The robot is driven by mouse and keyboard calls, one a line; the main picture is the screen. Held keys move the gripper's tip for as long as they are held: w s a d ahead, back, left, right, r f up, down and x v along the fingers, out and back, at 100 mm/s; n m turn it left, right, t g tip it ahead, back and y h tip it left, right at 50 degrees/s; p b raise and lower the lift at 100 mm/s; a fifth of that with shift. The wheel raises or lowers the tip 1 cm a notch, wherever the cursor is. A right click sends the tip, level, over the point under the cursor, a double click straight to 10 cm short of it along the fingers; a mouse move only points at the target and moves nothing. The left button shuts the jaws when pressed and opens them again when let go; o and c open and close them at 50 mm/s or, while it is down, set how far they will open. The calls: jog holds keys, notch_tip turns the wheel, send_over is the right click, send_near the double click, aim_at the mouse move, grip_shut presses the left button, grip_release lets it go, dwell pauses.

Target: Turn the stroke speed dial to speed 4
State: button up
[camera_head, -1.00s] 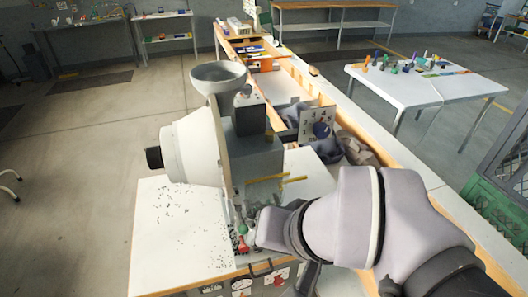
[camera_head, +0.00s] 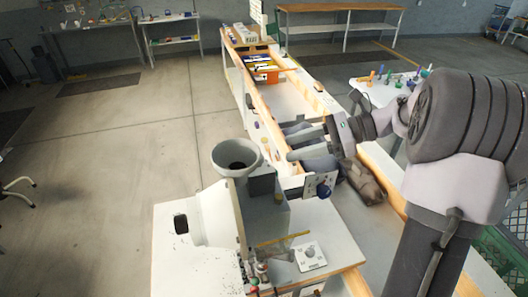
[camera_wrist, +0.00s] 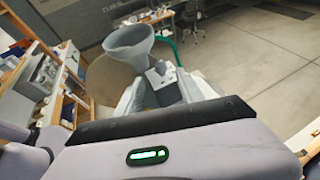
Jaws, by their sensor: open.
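The eyelet press (camera_head: 215,212) is a white and grey machine with a funnel hopper (camera_head: 237,157) on top. The panel's numbers and the knob's setting are too small to read now. A flat white plate with a grey knob (camera_head: 310,253) lies on the bench in front; I cannot tell its marks. My gripper (camera_head: 286,142) is open and empty, behind and above the blue-knob panel, fingers pointing left. The hopper also shows in the wrist view (camera_wrist: 130,42).
A long bench (camera_head: 252,108) runs back behind the press, with an orange bin (camera_head: 266,75). A grey sack-like heap (camera_head: 362,182) lies right of the panel. A yellow rod (camera_head: 283,239) and small coloured parts (camera_head: 255,277) are by the press front. Open floor lies left.

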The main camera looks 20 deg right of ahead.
aim_at(261, 156)
jog(key=x, duration=0.8)
jog(key=shift+a, duration=0.1)
jog(key=shift+w, duration=0.1)
jog(key=shift+c, duration=0.5)
grip_shut()
